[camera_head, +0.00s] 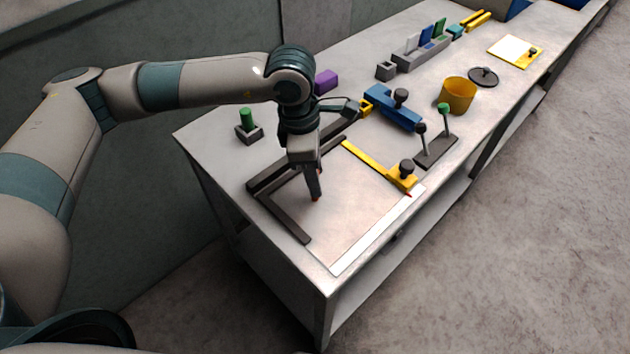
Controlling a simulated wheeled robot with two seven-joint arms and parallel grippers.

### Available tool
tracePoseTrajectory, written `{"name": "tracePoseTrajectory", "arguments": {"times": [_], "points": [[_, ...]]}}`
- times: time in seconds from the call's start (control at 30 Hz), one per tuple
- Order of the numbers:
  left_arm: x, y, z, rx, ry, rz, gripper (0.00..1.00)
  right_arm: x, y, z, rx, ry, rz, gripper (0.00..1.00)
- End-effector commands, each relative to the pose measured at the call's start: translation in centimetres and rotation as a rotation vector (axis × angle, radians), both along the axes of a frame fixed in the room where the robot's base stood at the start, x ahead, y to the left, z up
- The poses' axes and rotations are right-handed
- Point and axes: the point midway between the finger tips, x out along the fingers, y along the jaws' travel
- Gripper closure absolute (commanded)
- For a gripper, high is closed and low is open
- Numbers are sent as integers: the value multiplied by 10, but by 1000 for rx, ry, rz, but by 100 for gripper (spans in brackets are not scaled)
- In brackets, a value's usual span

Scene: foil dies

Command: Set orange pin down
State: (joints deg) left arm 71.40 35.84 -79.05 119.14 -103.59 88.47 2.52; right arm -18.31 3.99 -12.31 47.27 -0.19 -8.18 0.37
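My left gripper (315,190) points down over the pale board (345,205) inside the dark L-shaped frame (285,217). Its fingers look close together, seen nearly edge on. A small orange spot, the visible part of the orange pin (316,199), shows at the fingertips; the fingers hide the rest. The tip is at or just above the board; I cannot tell whether it touches. My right gripper is not in view.
A yellow bar with a black knob (403,177) lies right of the gripper. Behind are a blue block (392,108), a purple block (326,80), a lever stand (437,150) and a yellow cup (458,96). A green peg (247,118) stands left. The board's front is clear.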

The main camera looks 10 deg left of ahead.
Motion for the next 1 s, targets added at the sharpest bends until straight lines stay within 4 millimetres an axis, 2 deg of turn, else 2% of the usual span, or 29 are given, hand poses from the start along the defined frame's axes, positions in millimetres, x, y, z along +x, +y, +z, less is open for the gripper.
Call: {"name": "tracePoseTrajectory", "arguments": {"times": [0.43, 0.47, 0.6, 1.0], "points": [[0, 0, 0, 0, 0, -1, 65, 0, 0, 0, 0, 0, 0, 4], [0, 0, 0, 0, 0, -1, 67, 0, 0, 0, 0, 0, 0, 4], [0, 0, 0, 0, -1, -1, 100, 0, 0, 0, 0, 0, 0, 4], [0, 0, 1, 0, -1, -1, 100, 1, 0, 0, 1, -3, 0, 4]]}}
